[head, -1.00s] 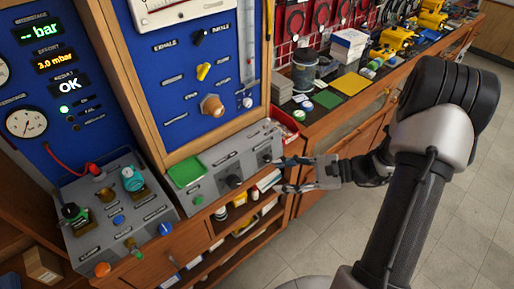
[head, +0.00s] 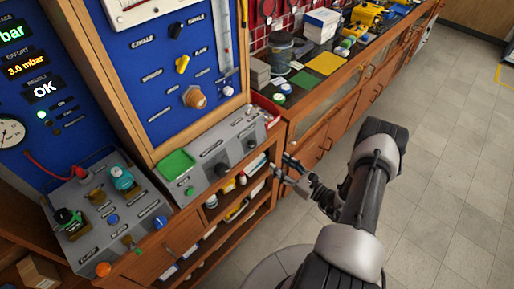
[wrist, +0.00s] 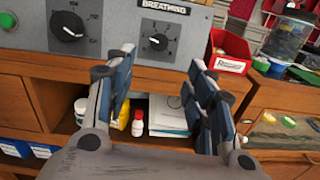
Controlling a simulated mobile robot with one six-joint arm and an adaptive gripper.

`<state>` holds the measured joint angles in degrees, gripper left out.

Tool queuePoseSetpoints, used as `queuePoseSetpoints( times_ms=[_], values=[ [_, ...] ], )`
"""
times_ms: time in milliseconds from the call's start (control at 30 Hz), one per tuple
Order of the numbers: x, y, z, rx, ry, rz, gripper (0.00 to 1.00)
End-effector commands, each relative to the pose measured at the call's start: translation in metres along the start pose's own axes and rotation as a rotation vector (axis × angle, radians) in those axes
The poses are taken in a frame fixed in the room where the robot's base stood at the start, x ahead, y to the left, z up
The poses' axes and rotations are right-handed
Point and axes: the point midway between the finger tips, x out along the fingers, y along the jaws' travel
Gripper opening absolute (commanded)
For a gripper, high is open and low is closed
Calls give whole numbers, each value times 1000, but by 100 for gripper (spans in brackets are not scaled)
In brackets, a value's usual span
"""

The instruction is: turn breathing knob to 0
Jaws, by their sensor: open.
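The breathing knob (wrist: 158,42) is a small black knob on a grey panel (wrist: 202,28), below a label reading BREATHING. Its dial numbers are too small to read for sure. It also shows in the head view (head: 251,145), at the right end of the panel. My gripper (wrist: 158,72) is open and empty, its two fingers spread below and either side of the knob in the wrist view. In the head view my gripper (head: 282,168) is in front of the bench, right of and below the knob, apart from it.
A larger black knob (wrist: 68,27) with its own dial is to the left. A red bin (wrist: 230,50) stands right of the panel. Below is a shelf with a white bottle (wrist: 138,124) and other small items. Open floor (head: 440,190) lies to the right.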

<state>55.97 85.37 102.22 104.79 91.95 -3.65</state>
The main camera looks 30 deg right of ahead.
Motion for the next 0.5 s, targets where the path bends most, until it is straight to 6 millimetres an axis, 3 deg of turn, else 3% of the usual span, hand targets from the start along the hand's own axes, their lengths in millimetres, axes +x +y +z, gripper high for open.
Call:
queuePoseSetpoints(
  times_ms=[300, 500],
  values=[
    [72, 3, 0, -1, 0, 7, 50],
    [105, 2, 0, -2, -1, 4, 50]
  ],
)
